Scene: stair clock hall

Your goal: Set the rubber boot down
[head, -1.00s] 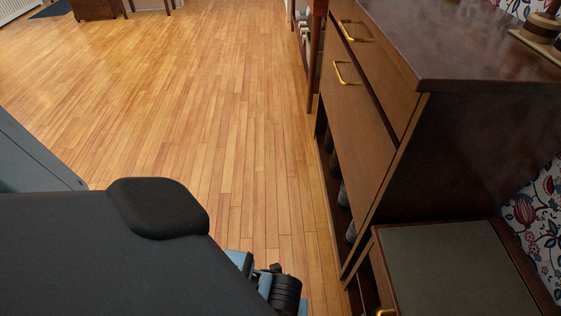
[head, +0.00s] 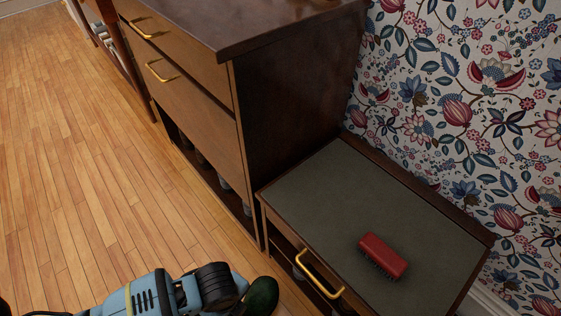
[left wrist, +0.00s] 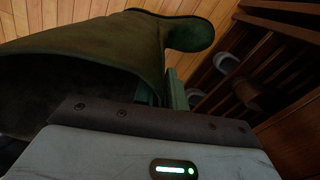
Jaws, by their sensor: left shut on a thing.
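The rubber boot is dark green; a rounded part of it (head: 262,296) shows at the bottom edge of the head view, just past the end of my left arm. In the left wrist view the boot (left wrist: 120,45) fills the upper left, with its wide dark opening facing the camera and its foot pointing to the upper right. My left gripper (left wrist: 172,92) is shut on the boot, which hangs over the wooden floor beside the low cabinet. Most of the fingers are hidden. My right gripper is in neither view.
A low cabinet with a grey-green top (head: 330,205) and brass handle stands at right, bearing a red brush (head: 383,256). A taller dark wooden chest (head: 290,110) stands behind it, against flowered wallpaper (head: 450,110). The wooden floor (head: 70,180) at left is clear.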

